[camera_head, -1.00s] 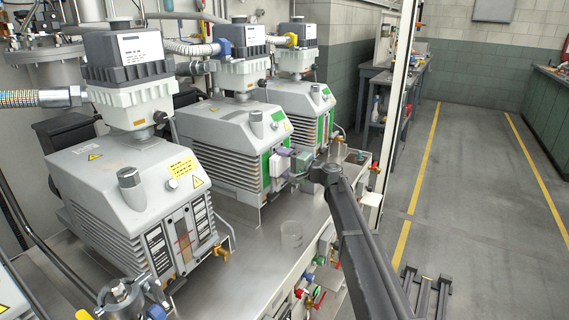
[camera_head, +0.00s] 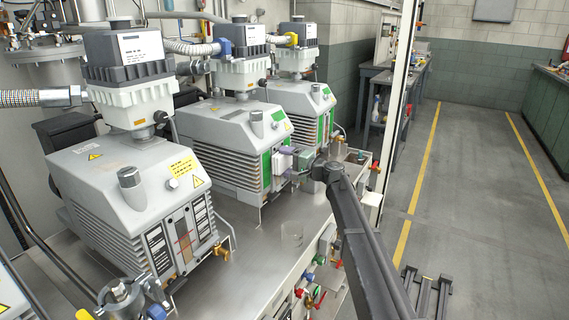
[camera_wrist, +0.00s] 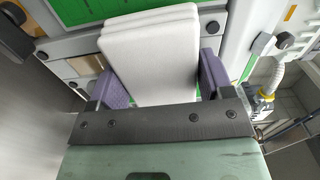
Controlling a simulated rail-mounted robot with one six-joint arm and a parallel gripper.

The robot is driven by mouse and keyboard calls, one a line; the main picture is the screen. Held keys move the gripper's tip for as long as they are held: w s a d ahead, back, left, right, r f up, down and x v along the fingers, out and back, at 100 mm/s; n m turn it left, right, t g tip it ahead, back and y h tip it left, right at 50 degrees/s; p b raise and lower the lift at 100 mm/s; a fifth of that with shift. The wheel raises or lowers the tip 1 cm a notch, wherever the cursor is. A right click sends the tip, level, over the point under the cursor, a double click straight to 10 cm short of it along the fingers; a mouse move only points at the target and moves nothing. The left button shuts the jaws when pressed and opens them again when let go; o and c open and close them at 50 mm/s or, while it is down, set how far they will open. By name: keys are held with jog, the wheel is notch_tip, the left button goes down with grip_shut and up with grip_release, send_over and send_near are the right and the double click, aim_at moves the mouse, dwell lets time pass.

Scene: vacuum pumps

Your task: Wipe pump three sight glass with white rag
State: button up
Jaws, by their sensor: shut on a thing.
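In the wrist view, my gripper (camera_wrist: 162,82) has purple fingers shut on a white rag (camera_wrist: 150,62), a folded stack of flat layers. The rag is in front of a pump face with green panels (camera_wrist: 85,12); whether it touches cannot be told. In the head view, my gripper (camera_head: 285,160) is at the front of the middle pump (camera_head: 212,130), by its green panel. The far pump (camera_head: 298,100) stands behind it and the near pump (camera_head: 130,190) at the left. The near pump's sight glass (camera_head: 184,241) shows; the sight glass at my gripper is hidden.
The pumps stand on a steel bench (camera_head: 245,265). Valves with coloured handles (camera_head: 315,295) line the bench front. A black knob (camera_wrist: 284,40) is at the right of the wrist view. The floor at right is mostly open.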

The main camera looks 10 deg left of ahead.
jog(key=shift+w+d, duration=0.2)
jog(key=shift+w, duration=0.25)
jog(key=shift+v, duration=3)
jog(key=shift+v, duration=1.5)
